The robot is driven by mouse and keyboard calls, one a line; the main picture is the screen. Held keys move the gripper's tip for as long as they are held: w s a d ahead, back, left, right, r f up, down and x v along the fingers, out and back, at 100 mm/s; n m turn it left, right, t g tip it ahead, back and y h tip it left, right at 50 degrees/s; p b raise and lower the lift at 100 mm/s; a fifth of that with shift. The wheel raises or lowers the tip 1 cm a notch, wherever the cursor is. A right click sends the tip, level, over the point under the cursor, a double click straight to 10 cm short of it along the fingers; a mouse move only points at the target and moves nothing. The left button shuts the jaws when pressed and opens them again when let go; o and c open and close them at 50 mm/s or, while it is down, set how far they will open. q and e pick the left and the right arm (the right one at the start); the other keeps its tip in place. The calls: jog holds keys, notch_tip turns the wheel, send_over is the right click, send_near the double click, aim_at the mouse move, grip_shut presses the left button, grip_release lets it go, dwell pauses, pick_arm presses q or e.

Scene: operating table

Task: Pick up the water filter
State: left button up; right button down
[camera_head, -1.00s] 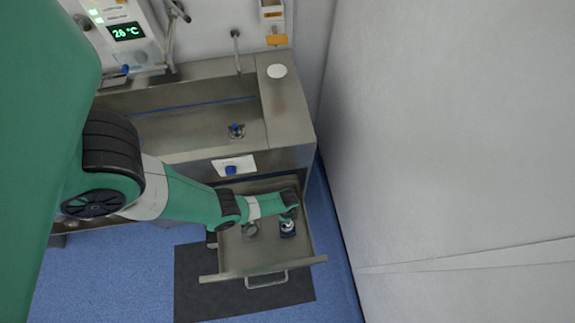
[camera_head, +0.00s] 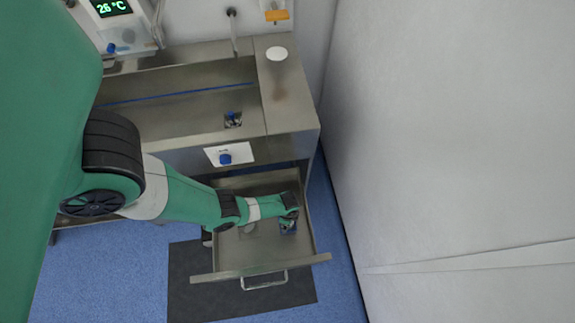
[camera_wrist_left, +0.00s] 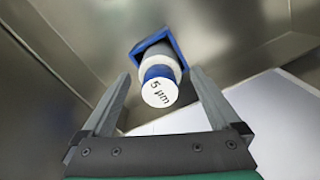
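The water filter is a white cylinder with a blue band and a white end marked "5 µm". In the left wrist view the filter (camera_wrist_left: 160,92) lies between my left gripper's (camera_wrist_left: 160,76) two spread fingers, with visible gaps on both sides. A blue square piece (camera_wrist_left: 141,46) shows at its far end. In the head view my left gripper (camera_head: 290,222) is over the open drawer (camera_head: 259,263), at its right side. It covers most of the filter (camera_head: 287,231) there. My right gripper is not in view.
The steel sink counter (camera_head: 288,105) is above the drawer. A plain wall (camera_head: 450,140) stands on the right. The drawer's metal walls surround the gripper.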

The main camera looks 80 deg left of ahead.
pick_arm(q)
grip_shut()
jog(key=shift+r, duration=0.1)
dwell(0.4)
